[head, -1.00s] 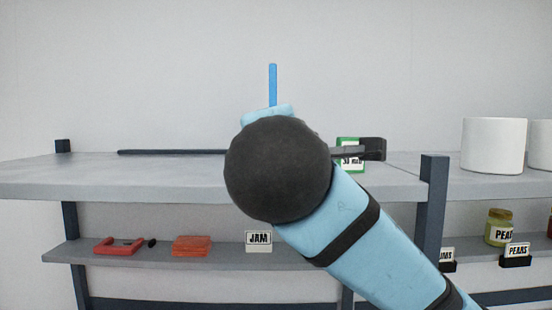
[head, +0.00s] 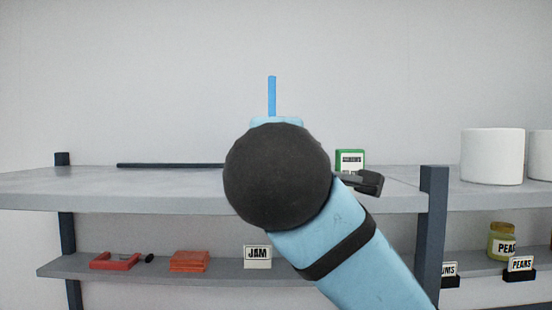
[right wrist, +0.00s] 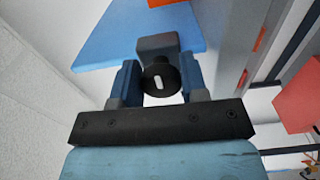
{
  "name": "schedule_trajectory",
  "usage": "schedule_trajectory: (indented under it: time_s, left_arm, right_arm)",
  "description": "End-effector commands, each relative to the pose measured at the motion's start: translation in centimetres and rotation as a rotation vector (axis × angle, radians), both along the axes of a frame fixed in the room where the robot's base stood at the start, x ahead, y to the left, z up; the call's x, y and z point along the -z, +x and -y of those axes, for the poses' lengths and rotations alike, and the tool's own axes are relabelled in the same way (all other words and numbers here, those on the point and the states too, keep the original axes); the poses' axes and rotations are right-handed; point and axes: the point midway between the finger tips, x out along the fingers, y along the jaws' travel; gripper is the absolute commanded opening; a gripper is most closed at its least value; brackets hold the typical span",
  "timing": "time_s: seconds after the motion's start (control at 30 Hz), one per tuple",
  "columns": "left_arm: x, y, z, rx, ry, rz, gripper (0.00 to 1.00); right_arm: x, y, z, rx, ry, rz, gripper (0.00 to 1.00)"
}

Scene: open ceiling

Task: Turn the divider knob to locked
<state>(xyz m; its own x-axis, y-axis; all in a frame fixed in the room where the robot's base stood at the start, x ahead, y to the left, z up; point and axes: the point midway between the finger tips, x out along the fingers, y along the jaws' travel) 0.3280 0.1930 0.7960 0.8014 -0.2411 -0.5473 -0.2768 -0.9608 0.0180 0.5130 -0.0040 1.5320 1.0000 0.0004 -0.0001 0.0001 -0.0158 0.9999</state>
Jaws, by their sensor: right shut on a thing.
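The divider knob (right wrist: 160,82) is a dark round knob with a short white mark on its face, in the right wrist view. The mark is close to upright in that picture. My right gripper (right wrist: 158,84) has one finger on each side of the knob and is shut on it. A blue panel (right wrist: 115,42), seemingly the divider, lies behind the knob. In the head view a thin blue upright strip (head: 272,96) shows above my right arm, likely the same divider edge-on. There my right arm hides the knob and gripper. My left gripper is in neither view.
The grey upper shelf (head: 110,185) carries a thin dark bar (head: 170,165), a green box (head: 350,160) and white cylinders (head: 492,157). On lower shelves are red items (head: 188,260), a JAM sign (head: 257,257) and a jar (head: 501,240) by a PEARS sign (head: 520,265).

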Motion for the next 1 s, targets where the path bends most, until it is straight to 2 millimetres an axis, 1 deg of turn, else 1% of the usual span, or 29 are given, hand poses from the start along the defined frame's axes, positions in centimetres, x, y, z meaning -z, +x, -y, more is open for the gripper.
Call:
schedule_trajectory:
  time_s: [0.03, 0.07, 0.1, 0.13, 0.17, 0.47, 0.57, 0.67, 0.73, 0.8, 0.87, 1.0]
  left_arm:
    - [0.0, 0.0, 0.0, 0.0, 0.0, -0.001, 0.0]
    - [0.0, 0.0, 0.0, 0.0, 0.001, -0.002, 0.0]
    - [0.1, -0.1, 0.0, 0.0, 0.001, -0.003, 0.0]
    - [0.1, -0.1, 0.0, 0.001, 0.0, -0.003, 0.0]
    - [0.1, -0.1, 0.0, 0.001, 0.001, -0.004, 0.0]
    - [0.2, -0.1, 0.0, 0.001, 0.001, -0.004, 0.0]
    - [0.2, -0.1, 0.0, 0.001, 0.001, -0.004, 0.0]
    - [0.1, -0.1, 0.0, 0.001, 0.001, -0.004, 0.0]
    - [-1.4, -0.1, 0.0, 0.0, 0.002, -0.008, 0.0]
    - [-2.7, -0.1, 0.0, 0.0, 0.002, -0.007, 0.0]
    - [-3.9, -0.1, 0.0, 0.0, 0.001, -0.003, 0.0]
    - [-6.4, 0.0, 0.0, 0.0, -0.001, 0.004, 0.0]
  right_arm:
    - [-0.3, 0.1, 0.1, 0.001, 0.003, 0.006, 0.17]
    - [-0.3, 0.1, 0.1, 0.001, 0.003, 0.006, 0.47]
    - [-0.3, 0.1, 0.1, 0.001, 0.003, 0.005, 0.56]
    - [-0.3, 0.1, 0.1, 0.001, 0.003, 0.005, 0.63]
    - [-0.2, 0.0, 0.1, 0.001, 0.002, 0.005, 0.64]
    - [-0.1, -0.2, 0.0, 0.0, 0.001, 0.003, 0.64]
    - [-0.2, -1.1, 0.0, -0.002, 0.001, 0.004, 0.64]
    - [-0.2, -2.8, 0.0, -0.003, 0.002, 0.005, 0.64]
    - [-0.8, -4.4, -0.2, -0.006, 0.0, 0.002, 0.64]
    - [-0.9, -6.0, -0.1, -0.006, 0.003, -0.001, 0.64]
    - [-0.7, -6.2, -0.2, -0.006, 0.0, -0.003, 0.64]
    - [-0.8, -7.5, -0.2, -0.006, 0.0, -0.002, 0.64]
